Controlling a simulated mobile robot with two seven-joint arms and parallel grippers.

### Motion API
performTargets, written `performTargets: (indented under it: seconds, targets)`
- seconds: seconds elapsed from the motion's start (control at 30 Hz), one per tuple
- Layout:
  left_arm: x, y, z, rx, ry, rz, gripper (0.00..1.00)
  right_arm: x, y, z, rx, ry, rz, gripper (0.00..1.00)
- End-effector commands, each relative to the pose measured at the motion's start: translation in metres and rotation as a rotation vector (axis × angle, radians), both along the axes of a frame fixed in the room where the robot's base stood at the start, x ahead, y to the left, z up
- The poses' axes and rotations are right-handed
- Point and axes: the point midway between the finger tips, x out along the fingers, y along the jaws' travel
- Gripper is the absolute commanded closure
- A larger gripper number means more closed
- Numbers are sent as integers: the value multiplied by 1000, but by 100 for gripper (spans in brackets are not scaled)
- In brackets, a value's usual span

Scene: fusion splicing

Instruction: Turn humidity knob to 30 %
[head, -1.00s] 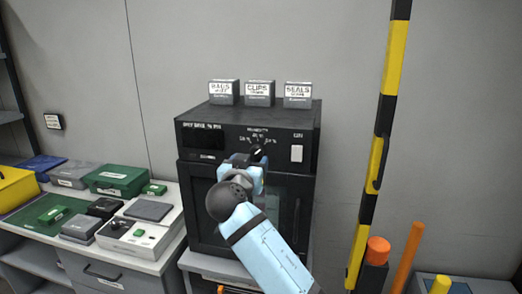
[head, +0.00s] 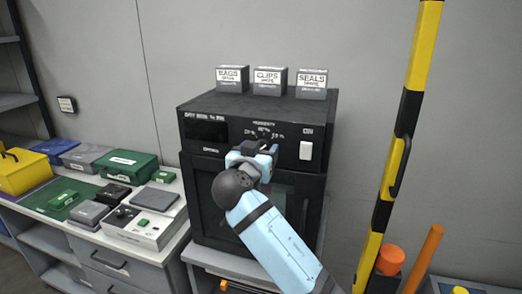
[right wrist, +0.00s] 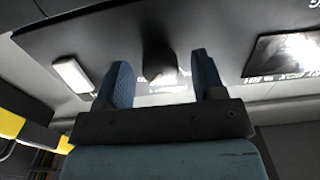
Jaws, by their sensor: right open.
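The black humidity knob (right wrist: 160,52) shows in the right wrist view on the dark front panel of the cabinet (head: 222,166). It lies between the two blue fingers of my right gripper (right wrist: 164,72), with a visible gap on each side. My right gripper (head: 258,148) is open in front of the panel, below the humidity scale (head: 264,130). In the head view the gripper largely covers the knob, and its pointer setting cannot be read. My left gripper is not in view.
A white switch (head: 306,150) and a dark display (head: 205,130) flank the knob area. Several labelled boxes (head: 270,82) stand on the cabinet. A yellow-black pole (head: 412,110) stands to the right. A counter with cases (head: 127,164) is at left.

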Motion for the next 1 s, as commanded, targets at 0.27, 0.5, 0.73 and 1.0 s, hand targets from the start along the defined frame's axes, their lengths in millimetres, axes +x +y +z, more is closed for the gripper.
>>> performTargets:
  seconds: [0.27,0.5,0.73,1.0]
  targets:
    - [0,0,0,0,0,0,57,0,0,0,0,0,0,83]
    - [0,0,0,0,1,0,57,0,0,0,-10,3,0,86]
    - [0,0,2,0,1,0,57,0,0,0,-85,27,0,86]
    - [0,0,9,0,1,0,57,0,-1,1,-283,93,0,86]
